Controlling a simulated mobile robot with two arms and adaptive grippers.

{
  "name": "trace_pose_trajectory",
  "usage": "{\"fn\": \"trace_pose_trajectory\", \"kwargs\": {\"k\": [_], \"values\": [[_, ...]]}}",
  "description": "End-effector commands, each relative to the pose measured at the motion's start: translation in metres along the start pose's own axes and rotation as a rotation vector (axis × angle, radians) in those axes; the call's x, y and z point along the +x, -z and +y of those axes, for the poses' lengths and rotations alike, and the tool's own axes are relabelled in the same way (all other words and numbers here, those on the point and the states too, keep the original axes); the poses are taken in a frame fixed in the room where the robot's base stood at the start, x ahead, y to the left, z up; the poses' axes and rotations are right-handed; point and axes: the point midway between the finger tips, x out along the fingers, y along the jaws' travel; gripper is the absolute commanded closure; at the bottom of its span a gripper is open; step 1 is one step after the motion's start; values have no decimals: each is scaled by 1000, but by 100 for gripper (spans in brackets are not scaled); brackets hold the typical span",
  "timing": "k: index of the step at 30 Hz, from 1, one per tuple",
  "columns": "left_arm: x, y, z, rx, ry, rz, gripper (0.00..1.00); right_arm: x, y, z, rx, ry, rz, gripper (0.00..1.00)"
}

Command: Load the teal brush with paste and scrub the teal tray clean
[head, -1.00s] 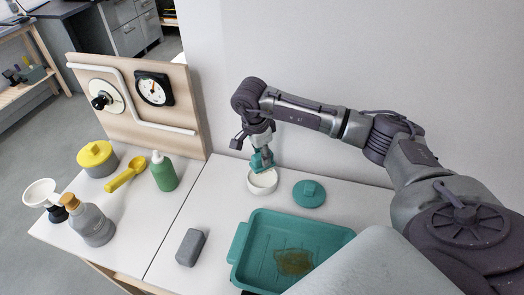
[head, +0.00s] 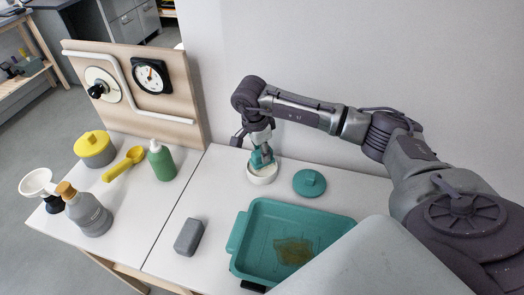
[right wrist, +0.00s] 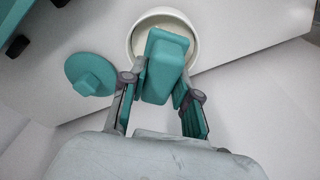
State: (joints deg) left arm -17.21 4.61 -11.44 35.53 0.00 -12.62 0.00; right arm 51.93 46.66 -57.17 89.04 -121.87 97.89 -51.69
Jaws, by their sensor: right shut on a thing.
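My right gripper (head: 262,157) is shut on the teal brush (right wrist: 165,66), a block-shaped thing between its fingers in the right wrist view. The brush is at the white paste bowl (head: 262,177), over its opening; its lower end is hidden. Pale paste shows inside the bowl (right wrist: 150,22) in the right wrist view. A round teal lid with a knob (head: 309,183) lies right of the bowl. The teal tray (head: 240,236) lies in front, with a brownish stain (head: 293,251) on its floor. My left gripper is not in view.
A grey block (head: 188,237) lies left of the tray. Farther left are a green bottle (head: 161,160), a yellow scoop (head: 123,164), a yellow-lidded pot (head: 95,149), a grey bottle (head: 87,211) and a white funnel (head: 36,182). A wooden panel with a dial (head: 151,76) stands behind.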

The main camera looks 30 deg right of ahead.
Motion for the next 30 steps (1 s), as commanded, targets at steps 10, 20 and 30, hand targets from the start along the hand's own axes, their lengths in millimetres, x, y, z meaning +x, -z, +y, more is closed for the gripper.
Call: {"fn": "trace_pose_trajectory", "kwargs": {"k": [10, 20, 30], "values": [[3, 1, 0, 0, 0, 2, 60, 3, 0, 0, 0, 1, 0, 100], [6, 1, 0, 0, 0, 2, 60, 7, -1, 0, 0, 1, 0, 100], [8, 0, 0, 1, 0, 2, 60, 9, -1, 0, 0, 1, 0, 100]]}}
